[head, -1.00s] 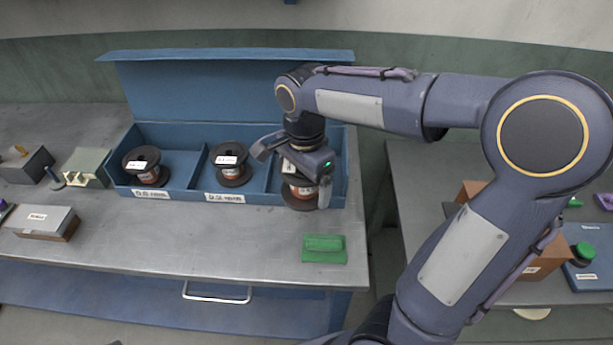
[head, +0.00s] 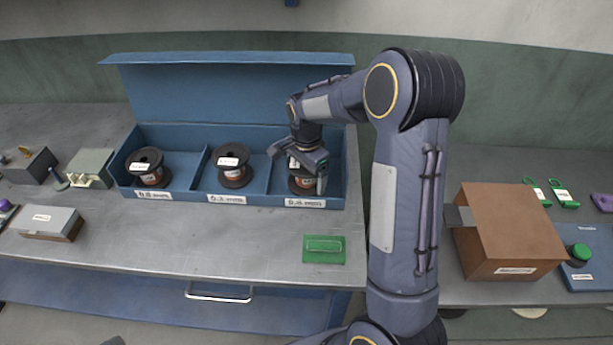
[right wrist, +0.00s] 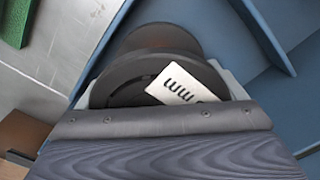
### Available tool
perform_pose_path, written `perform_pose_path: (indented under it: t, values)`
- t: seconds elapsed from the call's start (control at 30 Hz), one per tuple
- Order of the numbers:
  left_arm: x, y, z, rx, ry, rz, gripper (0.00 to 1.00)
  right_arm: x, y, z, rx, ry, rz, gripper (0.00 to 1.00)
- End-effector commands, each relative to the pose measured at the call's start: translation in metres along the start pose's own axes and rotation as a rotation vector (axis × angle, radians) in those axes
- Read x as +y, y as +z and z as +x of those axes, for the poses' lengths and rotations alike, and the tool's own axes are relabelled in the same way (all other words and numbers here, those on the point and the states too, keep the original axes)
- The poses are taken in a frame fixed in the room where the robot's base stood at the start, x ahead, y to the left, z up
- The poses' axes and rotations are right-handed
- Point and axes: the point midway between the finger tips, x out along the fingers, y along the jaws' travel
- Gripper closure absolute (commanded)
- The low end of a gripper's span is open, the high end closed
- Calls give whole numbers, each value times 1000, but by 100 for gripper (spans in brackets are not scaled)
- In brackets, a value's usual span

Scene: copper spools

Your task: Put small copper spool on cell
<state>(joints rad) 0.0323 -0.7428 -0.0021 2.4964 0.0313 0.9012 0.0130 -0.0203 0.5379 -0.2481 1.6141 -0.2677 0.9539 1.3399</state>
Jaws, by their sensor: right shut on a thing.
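My right gripper (head: 300,170) is shut on a dark spool with copper winding (head: 302,184), at the right compartment of the open blue box (head: 170,194). The right wrist view shows the spool's black flange (right wrist: 125,88) with a white label between the fingers; the gripper hides part of it. The spool sits behind the box's front wall; I cannot tell whether it touches the floor. Two similar spools stand upright in the left compartment (head: 148,168) and the middle compartment (head: 233,166). My left gripper is not in view.
A green block (head: 323,249) lies on the grey table (head: 200,238) in front of the box. A grey case (head: 48,222) and small fixtures stand at the left. A brown box (head: 508,235) is on the right table. The table's front middle is clear.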

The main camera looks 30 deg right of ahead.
Motion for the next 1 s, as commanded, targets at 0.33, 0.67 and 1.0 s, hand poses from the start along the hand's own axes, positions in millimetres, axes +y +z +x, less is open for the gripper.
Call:
perform_pose_path:
  t: [0.33, 0.67, 1.0]
  values:
    - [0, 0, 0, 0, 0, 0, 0, 0, 0, 13, 1, -4, 0, 56]
    - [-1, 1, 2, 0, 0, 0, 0, 0, 0, 17, 0, -1, 0, 0]
    - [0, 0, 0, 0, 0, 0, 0, -1, 0, 1, 2, -6, 0, 0]
